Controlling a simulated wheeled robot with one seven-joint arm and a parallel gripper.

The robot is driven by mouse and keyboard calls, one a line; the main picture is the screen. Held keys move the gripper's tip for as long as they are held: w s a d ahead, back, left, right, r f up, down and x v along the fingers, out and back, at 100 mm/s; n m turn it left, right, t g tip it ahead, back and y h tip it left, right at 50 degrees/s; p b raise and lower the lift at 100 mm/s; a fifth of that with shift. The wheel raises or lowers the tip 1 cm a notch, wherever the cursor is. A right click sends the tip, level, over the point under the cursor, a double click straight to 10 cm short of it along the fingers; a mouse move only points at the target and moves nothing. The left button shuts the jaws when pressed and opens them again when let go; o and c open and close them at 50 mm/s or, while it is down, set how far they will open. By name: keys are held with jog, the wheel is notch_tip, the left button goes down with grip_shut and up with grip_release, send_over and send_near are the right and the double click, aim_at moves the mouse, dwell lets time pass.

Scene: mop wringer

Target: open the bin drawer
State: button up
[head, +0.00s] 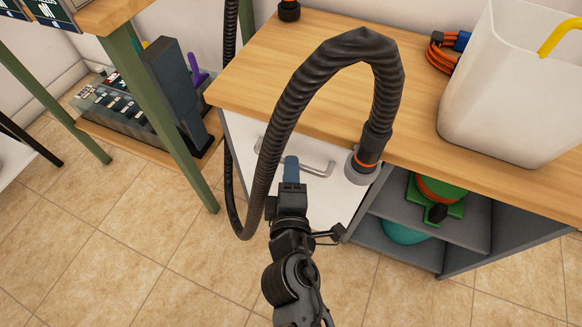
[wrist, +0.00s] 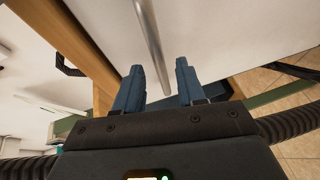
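The bin drawer has a white front (head: 338,197) below the wooden counter, with a grey metal bar handle (head: 318,171) across its upper part. My gripper (head: 291,162) is in front of the drawer, its blue fingers overlapping the left part of the handle in the head view. In the wrist view my gripper (wrist: 159,66) is open, with its two blue fingers apart. The handle bar (wrist: 152,45) runs into the gap between them, against the white drawer front (wrist: 235,40). I cannot tell whether either finger touches the bar. The drawer looks shut.
A thick black hose (head: 292,105) arches over my arm, its end at the counter edge. A white bin (head: 505,105) and an orange cable coil (head: 440,56) stand on the wooden counter (head: 300,50). Grey open shelves (head: 455,225) adjoin on the right. Tiled floor in front is clear.

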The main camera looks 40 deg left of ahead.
jog(key=shift+x, duration=1.1)
grip_shut()
jog(key=shift+s, duration=0.1)
